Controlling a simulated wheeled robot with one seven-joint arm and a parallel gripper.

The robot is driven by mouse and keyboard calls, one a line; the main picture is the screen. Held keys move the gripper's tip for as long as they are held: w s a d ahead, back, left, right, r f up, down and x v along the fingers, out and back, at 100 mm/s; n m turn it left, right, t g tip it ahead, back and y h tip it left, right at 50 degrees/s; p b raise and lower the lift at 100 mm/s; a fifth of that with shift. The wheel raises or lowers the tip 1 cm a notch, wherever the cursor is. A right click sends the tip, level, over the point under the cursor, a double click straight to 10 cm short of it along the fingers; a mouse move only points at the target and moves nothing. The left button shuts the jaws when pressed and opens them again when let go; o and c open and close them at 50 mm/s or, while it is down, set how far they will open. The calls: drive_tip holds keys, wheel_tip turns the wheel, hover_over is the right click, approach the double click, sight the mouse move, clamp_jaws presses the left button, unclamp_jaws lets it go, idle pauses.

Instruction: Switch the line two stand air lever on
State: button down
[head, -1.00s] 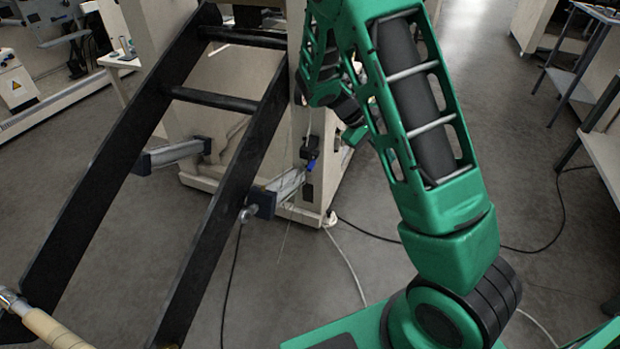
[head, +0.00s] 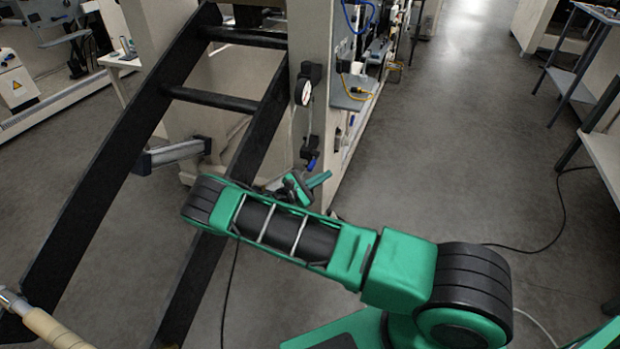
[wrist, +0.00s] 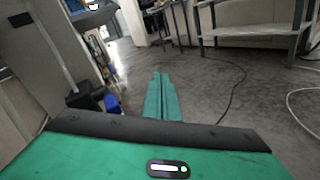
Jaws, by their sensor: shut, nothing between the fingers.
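The air lever is a small blue handle (head: 311,163) on a black valve body (head: 309,147), low on the corner post of the beige machine stand. The handle points downward from the body in the head view. In the wrist view the blue handle (wrist: 112,104) and black body (wrist: 86,97) lie left of my fingers. My gripper (head: 322,180) is just below and right of the handle in the head view. Its green fingers (wrist: 161,78) are together and empty, apart from the lever in the wrist view. No line label is readable.
A round gauge (head: 304,91) sits above the valve on the post. A black sloping frame (head: 225,190) with rungs stands left. A side shelf (head: 350,93) with a yellow cable is behind. Open floor (head: 450,150) lies right, with a workbench (head: 605,150) at the edge.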

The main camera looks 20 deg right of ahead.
drive_tip(key=a+f+n+t+y, duration=0.2)
drive_tip(key=a+f+n+t, duration=0.8)
drive_tip(key=f, duration=0.1)
drive_tip(key=shift+f+n+y, duration=0.2)
drive_tip(key=shift+n+y, duration=0.1)
drive_tip(key=shift+n, duration=0.1)
